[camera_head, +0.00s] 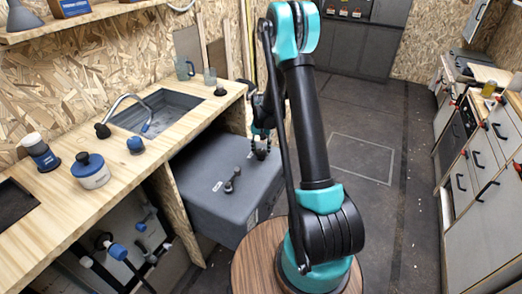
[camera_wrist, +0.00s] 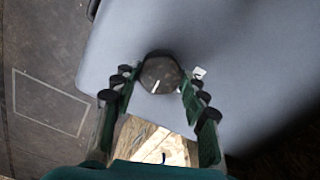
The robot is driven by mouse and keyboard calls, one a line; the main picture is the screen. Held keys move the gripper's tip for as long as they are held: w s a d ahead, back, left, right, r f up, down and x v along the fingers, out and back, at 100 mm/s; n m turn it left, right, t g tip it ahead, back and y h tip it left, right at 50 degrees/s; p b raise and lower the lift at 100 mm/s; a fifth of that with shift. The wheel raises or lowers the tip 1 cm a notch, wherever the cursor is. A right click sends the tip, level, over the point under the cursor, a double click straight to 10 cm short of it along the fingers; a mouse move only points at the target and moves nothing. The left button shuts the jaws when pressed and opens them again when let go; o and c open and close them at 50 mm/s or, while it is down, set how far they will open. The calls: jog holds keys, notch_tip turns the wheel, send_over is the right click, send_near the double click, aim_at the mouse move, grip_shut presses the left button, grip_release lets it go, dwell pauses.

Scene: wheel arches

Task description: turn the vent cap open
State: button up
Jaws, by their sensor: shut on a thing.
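The vent cap (camera_wrist: 160,73) is a dark, many-sided knob on top of the grey tank (camera_wrist: 235,55). A short white line marks its face, pointing toward the lower left in the wrist view. My gripper (camera_wrist: 158,84) has one finger on each side of the cap and is shut on it. In the head view my gripper (camera_head: 261,147) reaches down to the far right part of the tank top (camera_head: 205,168). There the cap is mostly hidden by the fingers.
A dark valve-like fitting (camera_head: 232,180) stands on the tank nearer the camera. A wooden counter (camera_head: 165,150) with a sink (camera_head: 150,112) runs along the left, holding a blue-lidded jar (camera_head: 90,172). The floor (camera_head: 370,120) to the right is clear.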

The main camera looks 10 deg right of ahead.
aim_at(261, 151)
jog(key=shift+m, duration=0.6)
jog(key=o, duration=1.2)
jog(key=shift+c, duration=0.2)
notch_tip(261, 151, up, 12)
jog(key=shift+s, duration=0.1)
